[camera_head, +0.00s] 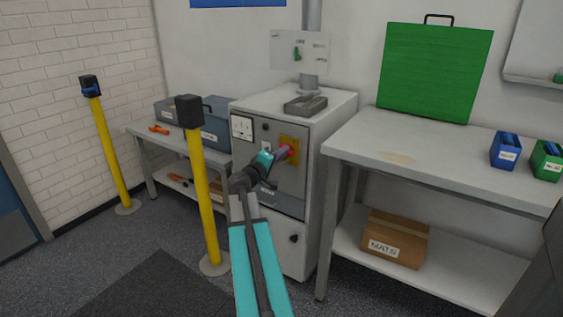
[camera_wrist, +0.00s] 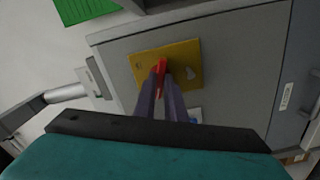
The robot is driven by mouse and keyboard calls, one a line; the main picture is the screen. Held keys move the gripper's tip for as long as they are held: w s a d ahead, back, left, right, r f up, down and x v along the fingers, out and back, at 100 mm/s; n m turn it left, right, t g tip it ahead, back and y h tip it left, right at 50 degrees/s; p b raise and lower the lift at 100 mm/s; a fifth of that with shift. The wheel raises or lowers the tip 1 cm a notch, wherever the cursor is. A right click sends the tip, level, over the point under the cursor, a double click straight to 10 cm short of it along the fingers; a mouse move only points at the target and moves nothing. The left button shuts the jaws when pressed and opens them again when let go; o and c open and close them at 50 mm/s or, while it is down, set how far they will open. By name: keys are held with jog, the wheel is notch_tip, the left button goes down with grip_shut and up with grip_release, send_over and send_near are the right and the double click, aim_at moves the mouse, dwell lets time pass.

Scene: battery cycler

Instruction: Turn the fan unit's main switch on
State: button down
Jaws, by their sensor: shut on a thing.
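The fan unit is a grey-white cabinet (camera_head: 325,127) in the middle of the head view. Its main switch is a red handle (camera_wrist: 160,73) on a yellow plate (camera_wrist: 190,60), which also shows in the head view (camera_head: 301,140). My gripper (camera_head: 286,151) reaches the plate from the front. In the wrist view its two dark fingers (camera_wrist: 164,86) are shut on the red handle. The fingers hide part of the handle, and I cannot tell its exact setting.
A grey workbench (camera_head: 355,146) stands right of the cabinet, with a green case (camera_head: 435,72) on it. Yellow posts (camera_head: 202,190) stand at the left, one close to my arm. A carton (camera_head: 395,222) lies on the bench's lower shelf. A dark mat (camera_head: 140,285) covers floor in front.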

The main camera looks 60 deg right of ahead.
jog(key=m+b, duration=1.3)
jog(key=b, duration=1.1)
jog(key=shift+r+m+b, duration=0.15)
jog(key=shift+m+b, duration=0.15)
jog(key=shift+m, duration=0.1)
jog(key=c, duration=1.8)
grip_release()
jog(key=shift+a, duration=0.1)
jog(key=shift+a+p, duration=2.15)
jog(key=shift+a, duration=4.65)
